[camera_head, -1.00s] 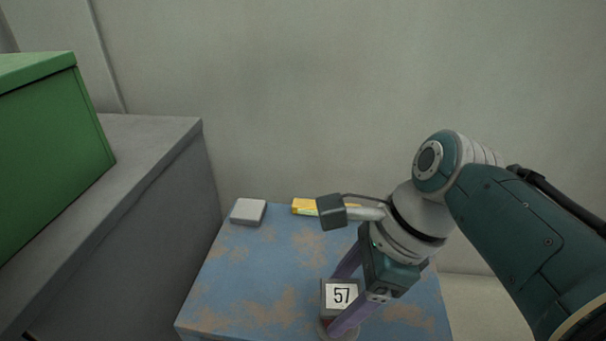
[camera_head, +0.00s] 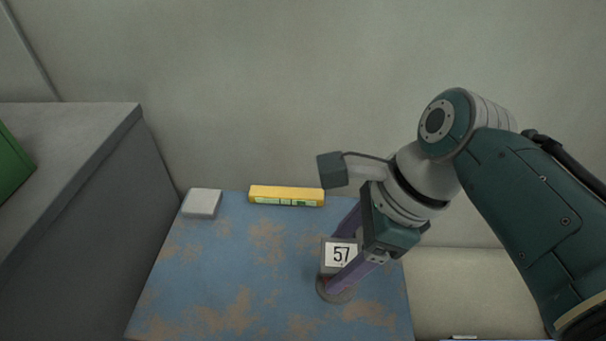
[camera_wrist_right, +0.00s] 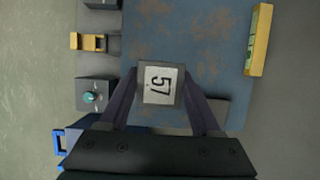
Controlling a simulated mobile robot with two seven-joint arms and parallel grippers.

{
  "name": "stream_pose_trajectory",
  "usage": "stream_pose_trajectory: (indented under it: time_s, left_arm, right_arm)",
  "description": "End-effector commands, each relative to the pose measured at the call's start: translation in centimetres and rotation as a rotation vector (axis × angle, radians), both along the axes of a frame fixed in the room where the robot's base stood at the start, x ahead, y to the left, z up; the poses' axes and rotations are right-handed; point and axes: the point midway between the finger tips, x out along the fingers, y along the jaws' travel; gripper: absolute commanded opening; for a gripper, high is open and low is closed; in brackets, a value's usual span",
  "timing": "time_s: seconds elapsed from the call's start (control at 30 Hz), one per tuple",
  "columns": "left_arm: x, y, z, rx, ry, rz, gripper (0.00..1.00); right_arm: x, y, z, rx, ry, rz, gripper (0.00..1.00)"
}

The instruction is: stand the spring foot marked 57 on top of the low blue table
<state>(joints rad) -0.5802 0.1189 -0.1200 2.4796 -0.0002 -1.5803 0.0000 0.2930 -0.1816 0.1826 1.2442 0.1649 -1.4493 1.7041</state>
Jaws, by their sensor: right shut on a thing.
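The spring foot marked 57 (camera_head: 337,254) is a grey block with a white label and a round base below. It is upright over the front right part of the low blue table (camera_head: 220,275), whose paint is worn. My right gripper (camera_head: 342,262) is shut on the spring foot, its purple fingers on either side. In the right wrist view the spring foot (camera_wrist_right: 160,84) sits between the fingertips (camera_wrist_right: 160,95). I cannot tell whether its base touches the table top. My left gripper is not in view.
A yellow level-like bar (camera_head: 286,195) and a light grey block (camera_head: 201,203) lie along the table's back edge. A grey cabinet (camera_head: 80,190) stands at left with a green box (camera_head: 12,165) on it. The table's middle is clear.

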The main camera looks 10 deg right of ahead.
Motion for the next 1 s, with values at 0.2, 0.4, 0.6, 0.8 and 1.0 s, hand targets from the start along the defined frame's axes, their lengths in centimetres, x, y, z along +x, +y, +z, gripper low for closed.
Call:
stream_pose_trajectory:
  time_s: [0.2, 0.4, 0.6, 0.8, 1.0]
  left_arm:
    - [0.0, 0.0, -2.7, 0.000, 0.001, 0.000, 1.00]
    - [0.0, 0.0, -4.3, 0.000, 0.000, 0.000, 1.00]
    - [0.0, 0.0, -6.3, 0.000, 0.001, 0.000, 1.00]
    - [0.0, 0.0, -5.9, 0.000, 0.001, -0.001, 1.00]
    - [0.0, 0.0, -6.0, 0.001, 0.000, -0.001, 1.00]
  right_arm:
    - [0.1, 0.0, -3.4, 0.001, -0.003, 0.001, 0.00]
    - [0.1, 0.0, -5.5, -0.001, -0.003, 0.001, 0.00]
    - [0.1, 0.0, -7.9, 0.000, -0.004, 0.001, 0.00]
    - [0.1, 0.0, -7.6, 0.001, -0.004, 0.001, 0.00]
    - [0.1, 0.0, -7.9, 0.000, -0.003, 0.001, 0.69]
